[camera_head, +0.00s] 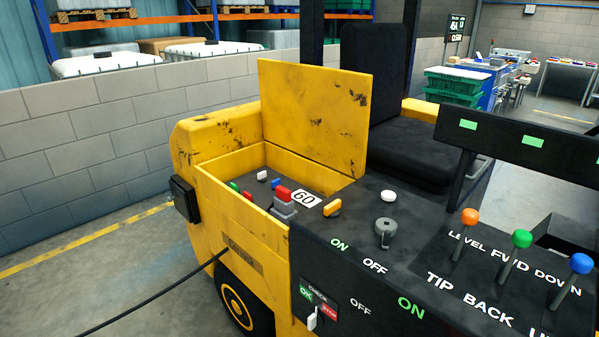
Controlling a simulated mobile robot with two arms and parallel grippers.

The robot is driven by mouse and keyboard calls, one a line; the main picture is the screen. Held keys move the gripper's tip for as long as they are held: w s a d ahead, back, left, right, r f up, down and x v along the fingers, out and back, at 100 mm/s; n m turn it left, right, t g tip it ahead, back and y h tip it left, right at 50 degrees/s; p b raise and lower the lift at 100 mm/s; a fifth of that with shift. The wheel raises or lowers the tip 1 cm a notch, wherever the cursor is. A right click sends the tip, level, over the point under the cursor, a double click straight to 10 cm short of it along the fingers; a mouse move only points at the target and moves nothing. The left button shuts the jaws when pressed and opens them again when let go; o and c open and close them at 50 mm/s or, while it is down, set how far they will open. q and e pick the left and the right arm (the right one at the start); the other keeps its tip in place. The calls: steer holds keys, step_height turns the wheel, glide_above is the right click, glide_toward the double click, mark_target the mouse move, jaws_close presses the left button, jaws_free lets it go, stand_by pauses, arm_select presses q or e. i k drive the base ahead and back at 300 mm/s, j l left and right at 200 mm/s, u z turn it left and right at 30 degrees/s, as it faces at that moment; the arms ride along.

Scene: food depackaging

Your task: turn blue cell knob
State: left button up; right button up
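A small blue knob (276,183) sits inside the open yellow compartment (215,172) of a forklift-like vehicle. It is small in the picture, and its exact turn position cannot be told. Beside it are a white knob (262,175), a green knob (234,186) and a red knob (247,196), partly hidden by the compartment's front wall. A larger red connector or handle (283,194) on a grey block stands just in front of the blue knob. Neither of my grippers is in view.
The yellow lid (313,115) stands raised behind the compartment. To the right are an orange knob (331,207), a grey rotary switch (386,230) and levers with orange (470,216), green (522,238) and blue balls (581,263). A black cable (150,298) runs to the vehicle's side.

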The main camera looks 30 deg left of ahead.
mark_target(276, 182)
steer(key=i+j+z, duration=0.15)
steer(key=j, duration=0.9)
steer(key=i+j+z, duration=0.2)
steer(key=j, duration=0.85)
steer(key=i+j+z, duration=0.15)
steer(key=j, duration=0.95)
